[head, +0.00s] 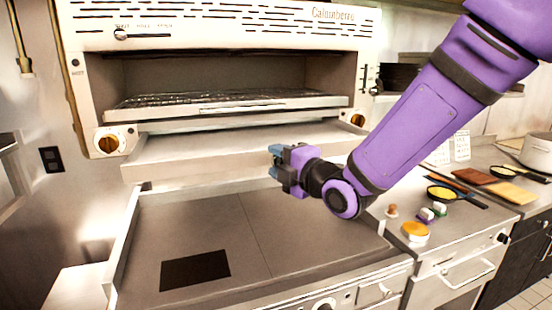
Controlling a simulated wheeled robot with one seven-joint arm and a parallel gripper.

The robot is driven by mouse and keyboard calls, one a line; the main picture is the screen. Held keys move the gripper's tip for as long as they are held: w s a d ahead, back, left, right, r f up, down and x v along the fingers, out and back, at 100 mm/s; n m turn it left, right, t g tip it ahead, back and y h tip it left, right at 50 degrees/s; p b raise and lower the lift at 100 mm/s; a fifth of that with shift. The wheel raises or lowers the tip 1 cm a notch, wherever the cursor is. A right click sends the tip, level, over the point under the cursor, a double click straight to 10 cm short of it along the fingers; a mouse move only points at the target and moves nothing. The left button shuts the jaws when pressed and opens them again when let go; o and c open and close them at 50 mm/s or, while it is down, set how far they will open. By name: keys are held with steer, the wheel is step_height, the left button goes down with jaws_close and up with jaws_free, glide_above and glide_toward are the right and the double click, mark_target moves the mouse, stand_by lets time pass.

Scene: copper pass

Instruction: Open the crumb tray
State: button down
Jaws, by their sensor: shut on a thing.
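The crumb tray (200,155) is the wide pale metal tray low under the grill (215,18). It juts forward from below the grill body, above the flat griddle top. My gripper (276,162) is at the tray's front edge, right of its middle. Its jaws are shut at that edge; the exact grip is too small to make out. My purple arm reaches in from the upper right and hides part of the tray's right end.
A wire rack (220,98) sits in the open grill above the tray. The flat griddle (290,235) with a dark square (195,270) lies below and is clear. Pans (442,194), an orange-topped bowl (415,230) and boards (508,192) stand on the right counter.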

steer(key=c, duration=0.7)
jaws_free()
steer(key=shift+c, duration=0.2)
